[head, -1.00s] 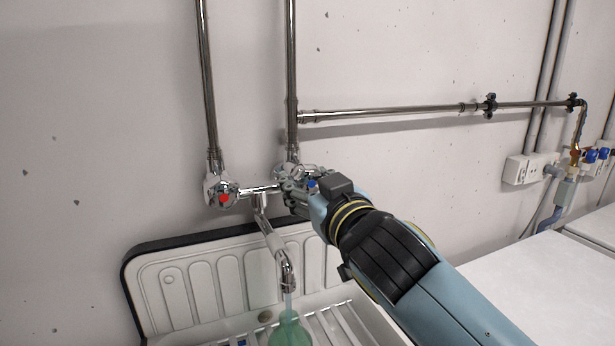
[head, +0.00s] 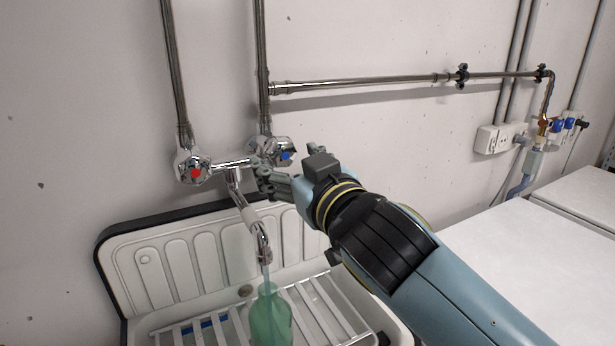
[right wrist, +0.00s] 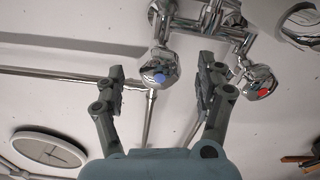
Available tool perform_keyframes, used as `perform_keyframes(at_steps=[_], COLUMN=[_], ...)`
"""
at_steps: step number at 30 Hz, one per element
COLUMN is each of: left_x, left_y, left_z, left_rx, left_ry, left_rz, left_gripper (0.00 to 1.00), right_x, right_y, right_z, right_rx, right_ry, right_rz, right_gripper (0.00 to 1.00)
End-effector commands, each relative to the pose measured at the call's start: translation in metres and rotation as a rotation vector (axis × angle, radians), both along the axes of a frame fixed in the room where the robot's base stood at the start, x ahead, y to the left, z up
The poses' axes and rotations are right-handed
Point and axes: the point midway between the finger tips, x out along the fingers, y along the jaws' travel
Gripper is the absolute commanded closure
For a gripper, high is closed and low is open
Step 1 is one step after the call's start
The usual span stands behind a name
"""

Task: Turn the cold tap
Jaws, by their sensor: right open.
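The cold tap (head: 285,151) is a chrome knob with a blue cap, on the right of the wall mixer in the head view. It also shows in the right wrist view (right wrist: 160,72). My right gripper (head: 290,168) is open just below and in front of the cold tap. In the right wrist view its two fingers (right wrist: 158,88) stand apart, with the blue-capped knob beyond and between their tips; no contact is visible. The hot tap (head: 194,169) has a red cap. Water runs from the spout (head: 262,250). My left gripper is not in view.
A green bottle (head: 270,318) stands under the spout on the sink's rack (head: 325,300). The white sink (head: 150,262) has a dark-edged backsplash. Pipes (head: 350,84) run along the wall. White machine tops (head: 540,240) lie to the right.

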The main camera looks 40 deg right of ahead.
Motion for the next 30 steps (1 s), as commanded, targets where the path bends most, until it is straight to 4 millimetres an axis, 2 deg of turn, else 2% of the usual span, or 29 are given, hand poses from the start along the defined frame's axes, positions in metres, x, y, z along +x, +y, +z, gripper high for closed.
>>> perform_keyframes(at_steps=[1, 6, 12, 17, 30], left_x=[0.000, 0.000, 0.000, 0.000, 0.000], left_y=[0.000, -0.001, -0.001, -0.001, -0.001], left_z=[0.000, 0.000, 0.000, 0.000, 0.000], left_rx=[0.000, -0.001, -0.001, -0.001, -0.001], left_ry=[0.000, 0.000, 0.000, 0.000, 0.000], left_rz=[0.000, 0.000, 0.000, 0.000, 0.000], left_gripper=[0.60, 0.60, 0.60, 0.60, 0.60], right_x=[-0.013, -0.050, -0.077, -0.084, -0.084], right_y=[0.003, 0.012, 0.019, 0.020, 0.020], right_z=[-0.002, -0.002, 0.000, 0.000, 0.000], right_rx=[0.003, 0.002, 0.000, -0.001, -0.001], right_ry=[0.004, 0.004, 0.002, 0.000, 0.000], right_rz=[-0.001, -0.002, -0.001, 0.000, 0.000], right_gripper=[0.28, 0.28, 0.28, 0.28, 0.28])
